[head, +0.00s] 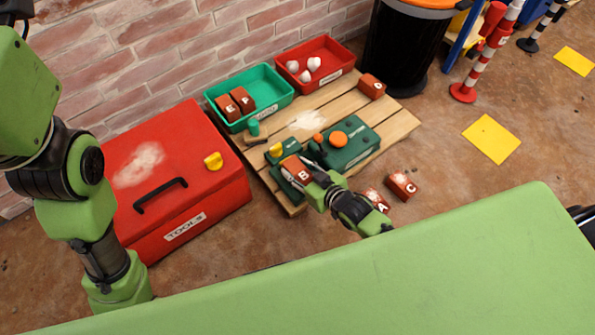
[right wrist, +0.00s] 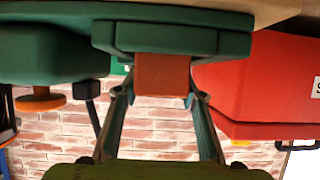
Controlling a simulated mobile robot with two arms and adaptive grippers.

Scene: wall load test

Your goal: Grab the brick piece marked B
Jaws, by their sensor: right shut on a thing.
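The red-brown brick marked B (head: 297,170) is at the left end of the green machine (head: 347,146), over its low green plate (head: 287,186). My right gripper (head: 309,179) reaches in from the lower right and is shut on this brick. In the right wrist view the brick (right wrist: 162,74) shows between the two fingers (right wrist: 160,100), against a green part of the machine (right wrist: 165,38). I cannot tell whether the brick touches the plate. My left arm crosses the left side of the head view, but its gripper does not show.
The wooden pallet (head: 392,120) bears the machine, a green tray (head: 276,88) with two bricks, a red tray (head: 337,70) with white lumps and another brick (head: 372,86). Bricks C (head: 402,186) and A (head: 377,200) lie on the floor. A red toolbox (head: 205,150) stands left.

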